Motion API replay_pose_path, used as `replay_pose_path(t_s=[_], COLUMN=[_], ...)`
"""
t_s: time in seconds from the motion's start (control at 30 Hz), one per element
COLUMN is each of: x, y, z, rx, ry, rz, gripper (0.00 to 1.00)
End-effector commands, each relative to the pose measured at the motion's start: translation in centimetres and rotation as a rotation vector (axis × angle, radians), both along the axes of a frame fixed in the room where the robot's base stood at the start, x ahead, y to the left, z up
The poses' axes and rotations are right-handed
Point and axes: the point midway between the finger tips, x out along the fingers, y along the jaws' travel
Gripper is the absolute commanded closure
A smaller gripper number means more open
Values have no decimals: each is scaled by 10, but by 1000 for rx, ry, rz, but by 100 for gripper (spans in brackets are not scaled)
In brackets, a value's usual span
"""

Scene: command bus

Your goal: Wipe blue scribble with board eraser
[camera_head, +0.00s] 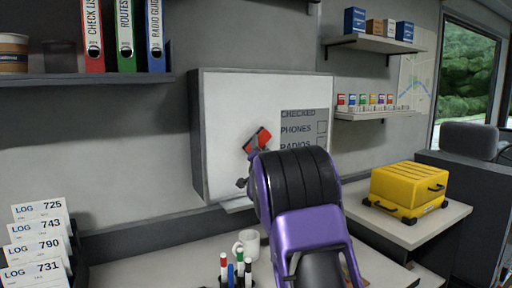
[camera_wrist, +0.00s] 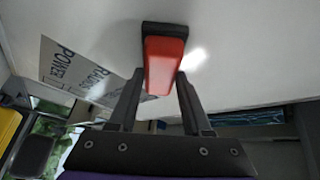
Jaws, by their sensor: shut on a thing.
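A red board eraser (camera_head: 257,140) with a dark pad is in front of the whiteboard (camera_head: 235,105) in the head view. In the wrist view the red eraser (camera_wrist: 164,62) sits between the two fingers of my gripper (camera_wrist: 160,88), which is shut on it. The eraser's dark pad (camera_wrist: 169,28) faces the white board surface and is at or very close to it; I cannot tell if they touch. No blue scribble shows in either view. My arm hides the lower right of the board in the head view.
Printed text (camera_head: 297,130) is on the board's right side. Below stand a white mug (camera_head: 249,244) and a holder with several markers. A yellow case (camera_head: 408,187) is on the right counter. Log folders (camera_head: 40,245) stand at lower left. Shelves (camera_head: 372,43) hang on both sides.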

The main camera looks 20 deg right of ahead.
Motion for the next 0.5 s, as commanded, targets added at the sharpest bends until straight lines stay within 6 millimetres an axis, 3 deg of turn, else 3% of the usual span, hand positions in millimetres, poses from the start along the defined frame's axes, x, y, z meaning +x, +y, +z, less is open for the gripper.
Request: replay_pose_path(t_s=[0.3,0.5], x=[4,7], y=[-27,-27], z=[0,0], rx=[-1,0], ry=[0,1], rz=[-2,1], gripper=[100,100])
